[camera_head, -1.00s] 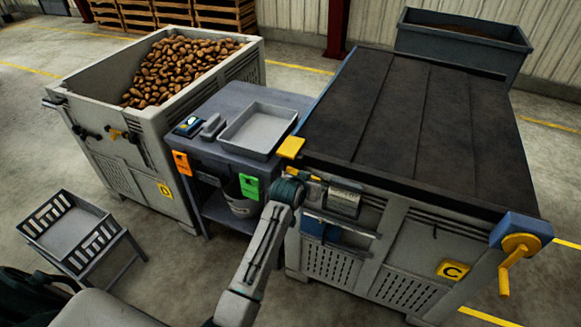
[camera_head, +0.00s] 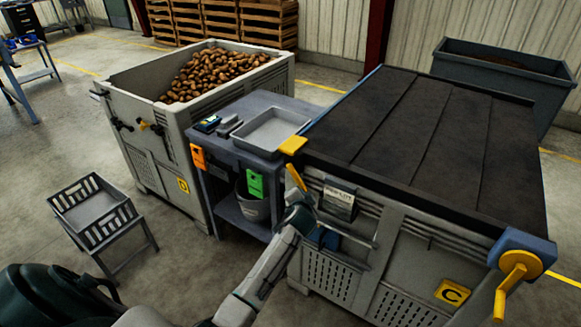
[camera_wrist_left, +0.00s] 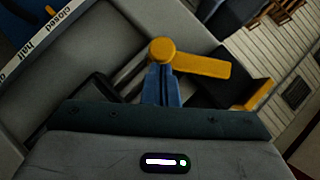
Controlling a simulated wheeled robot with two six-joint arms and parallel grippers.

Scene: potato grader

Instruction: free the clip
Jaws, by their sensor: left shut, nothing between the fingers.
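I cannot pick out a clip for certain. A yellow lever (camera_head: 295,178) stands out at the near left corner of the grey grader (camera_head: 365,250). Its round yellow hub and arm (camera_wrist_left: 190,62) show close up in the left wrist view. My left gripper (camera_wrist_left: 162,76) is shut, its blue fingers together and empty, with their tips at the hub; whether they touch it is unclear. In the head view my left arm reaches up to the lever, and its fingers are hard to make out. My right gripper is not in view.
A label plate (camera_head: 340,203) and a rail (camera_head: 348,235) sit beside the lever. A yellow block (camera_head: 293,145) is above it. A side table with a grey tray (camera_head: 268,147) stands left, then a bin of potatoes (camera_head: 150,160). A yellow crank (camera_head: 514,270) juts out right.

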